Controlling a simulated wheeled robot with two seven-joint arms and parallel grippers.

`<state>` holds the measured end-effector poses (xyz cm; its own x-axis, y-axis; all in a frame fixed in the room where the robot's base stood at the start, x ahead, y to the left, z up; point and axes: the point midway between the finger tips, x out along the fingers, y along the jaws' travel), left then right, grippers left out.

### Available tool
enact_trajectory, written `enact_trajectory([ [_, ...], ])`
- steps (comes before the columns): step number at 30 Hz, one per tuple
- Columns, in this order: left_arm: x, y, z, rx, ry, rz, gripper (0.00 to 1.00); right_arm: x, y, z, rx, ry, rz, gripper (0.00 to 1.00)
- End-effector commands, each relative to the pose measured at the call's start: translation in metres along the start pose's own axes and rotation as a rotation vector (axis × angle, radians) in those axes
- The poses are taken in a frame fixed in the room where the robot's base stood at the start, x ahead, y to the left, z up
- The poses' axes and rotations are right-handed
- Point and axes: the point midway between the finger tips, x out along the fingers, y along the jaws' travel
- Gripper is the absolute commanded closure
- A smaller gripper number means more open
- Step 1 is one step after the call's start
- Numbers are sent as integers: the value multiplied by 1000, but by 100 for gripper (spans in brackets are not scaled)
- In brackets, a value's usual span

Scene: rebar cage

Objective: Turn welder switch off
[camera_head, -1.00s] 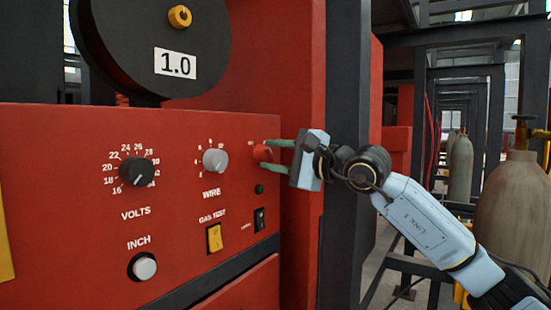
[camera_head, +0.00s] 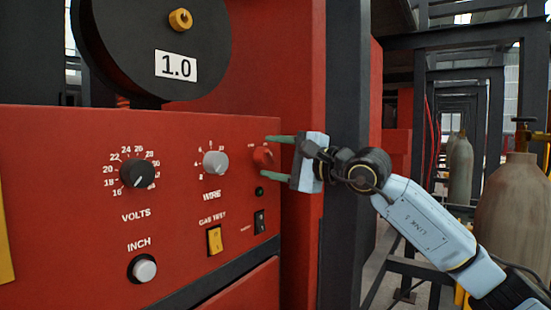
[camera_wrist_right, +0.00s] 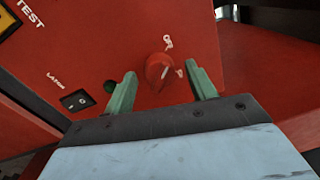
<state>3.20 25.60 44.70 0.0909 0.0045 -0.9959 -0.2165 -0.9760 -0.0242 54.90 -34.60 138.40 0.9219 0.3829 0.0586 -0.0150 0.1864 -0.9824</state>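The welder's red rotary switch (camera_head: 263,157) is at the upper right of the red control panel (camera_head: 70,190). In the right wrist view the red switch (camera_wrist_right: 159,70) has a pale mark, and two small white labels beside it are too small to read surely. My right gripper (camera_head: 276,157) is open at the switch, its green fingers above and below it in the head view. In the right wrist view the fingers of my right gripper (camera_wrist_right: 163,90) stand on either side of the switch, with gaps. My left gripper is out of view.
The panel also has a black volts knob (camera_head: 137,172), a grey wire knob (camera_head: 215,163), a yellow gas test switch (camera_head: 214,239), a black rocker switch (camera_head: 259,221) and an inch button (camera_head: 144,269). A dark post (camera_head: 345,150) stands behind my right gripper; gas cylinders are at right.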

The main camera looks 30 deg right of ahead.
Motion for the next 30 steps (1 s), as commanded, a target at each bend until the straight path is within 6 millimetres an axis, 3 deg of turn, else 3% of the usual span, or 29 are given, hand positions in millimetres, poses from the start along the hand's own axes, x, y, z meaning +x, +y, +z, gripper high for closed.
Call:
enact_trajectory([
  [11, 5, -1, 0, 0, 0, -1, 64, -11, 2, -2, -1, 3, 0, 44],
  [20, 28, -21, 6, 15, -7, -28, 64, -64, 6, -3, -3, 7, 4, 44],
  [29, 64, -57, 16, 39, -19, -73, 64, -109, 7, -2, -4, 5, 4, 44],
  [30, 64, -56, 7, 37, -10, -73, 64, -111, 5, -1, 0, 2, 2, 44],
])
